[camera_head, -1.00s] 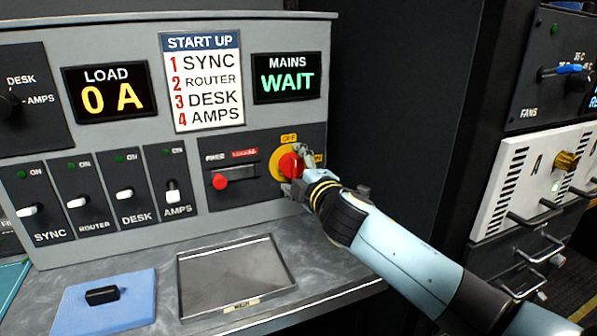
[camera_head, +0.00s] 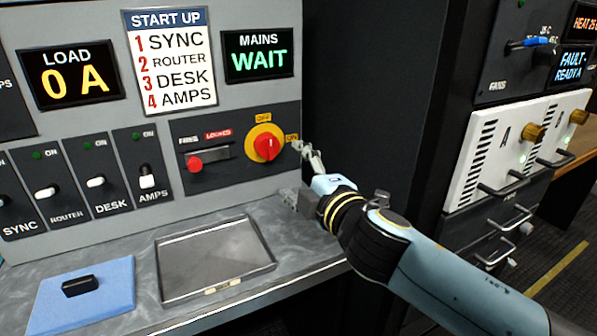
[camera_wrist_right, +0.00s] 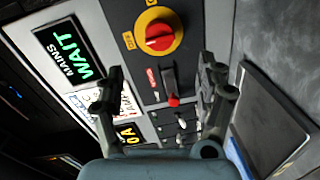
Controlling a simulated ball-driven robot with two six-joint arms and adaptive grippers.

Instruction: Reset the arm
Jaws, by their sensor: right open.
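My right gripper (camera_head: 302,176) is open and empty, just right of and below the red rotary knob (camera_head: 267,147) on its yellow plate, apart from it. In the right wrist view its two fingers (camera_wrist_right: 160,95) stand wide apart, with the red knob (camera_wrist_right: 159,37) beyond them. My right arm (camera_head: 400,255) reaches in from the lower right. My left gripper is not in view.
The grey console carries a MAINS display (camera_head: 258,52) reading WAIT, a LOAD display (camera_head: 74,74) reading 0 A, a red-handled slider (camera_head: 195,164) and several switches. A shallow metal tray (camera_head: 215,258) and a blue pad (camera_head: 85,295) lie on the counter. A rack (camera_head: 510,150) stands right.

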